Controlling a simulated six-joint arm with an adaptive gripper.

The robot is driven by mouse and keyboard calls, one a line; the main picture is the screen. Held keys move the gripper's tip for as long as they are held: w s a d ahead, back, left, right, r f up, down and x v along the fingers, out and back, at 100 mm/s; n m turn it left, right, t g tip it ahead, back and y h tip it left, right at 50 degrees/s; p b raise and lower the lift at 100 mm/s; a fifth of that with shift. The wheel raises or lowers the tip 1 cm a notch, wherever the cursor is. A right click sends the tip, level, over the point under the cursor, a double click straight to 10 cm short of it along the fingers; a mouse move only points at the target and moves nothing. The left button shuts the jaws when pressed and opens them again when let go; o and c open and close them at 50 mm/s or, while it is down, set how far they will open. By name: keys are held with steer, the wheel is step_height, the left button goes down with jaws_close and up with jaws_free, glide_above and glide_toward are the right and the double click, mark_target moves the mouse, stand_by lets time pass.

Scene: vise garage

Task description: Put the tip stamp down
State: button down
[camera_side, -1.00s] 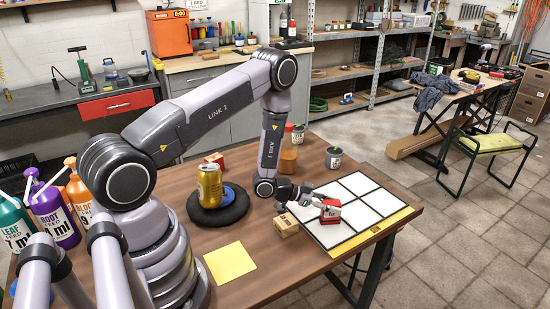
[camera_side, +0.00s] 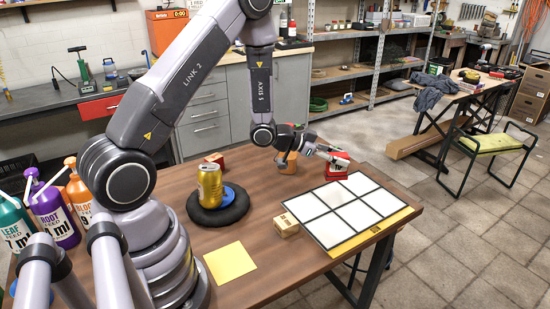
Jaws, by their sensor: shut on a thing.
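My gripper (camera_side: 325,152) is past the far edge of the white grid board, near the table's far right side. It is shut on a red and white block, which I take to be the tip stamp (camera_side: 336,172). The stamp looks slightly tilted. I cannot tell whether its underside touches the table or hangs just above it. The white grid board (camera_side: 325,231), with several cells and a yellow front strip, lies on the table with nothing standing on it.
A small cardboard box (camera_side: 286,225) sits at the board's left edge. A yellow sheet (camera_side: 231,263) lies in front.

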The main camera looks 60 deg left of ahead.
mark_target(339, 154)
step_height(339, 154, up, 7)
steer(key=shift+f, duration=0.2)
steer(key=w+a+n+t+y, duration=0.25)
steer(key=a+n+y, duration=0.45)
steer(key=a, duration=1.3)
steer(key=s+a+n+g+y, duration=0.2)
steer(key=s+a+n+y, duration=0.2)
steer(key=a, duration=0.7)
steer(key=s+a+n+g+y, duration=0.3)
steer(key=s+a+y, duration=0.2)
steer(key=a, duration=0.6)
steer(key=shift+w+f, duration=0.15)
steer(key=shift+f, duration=5.3)
steer(key=shift+w+f, duration=0.1)
steer(key=shift+f, duration=5.3)
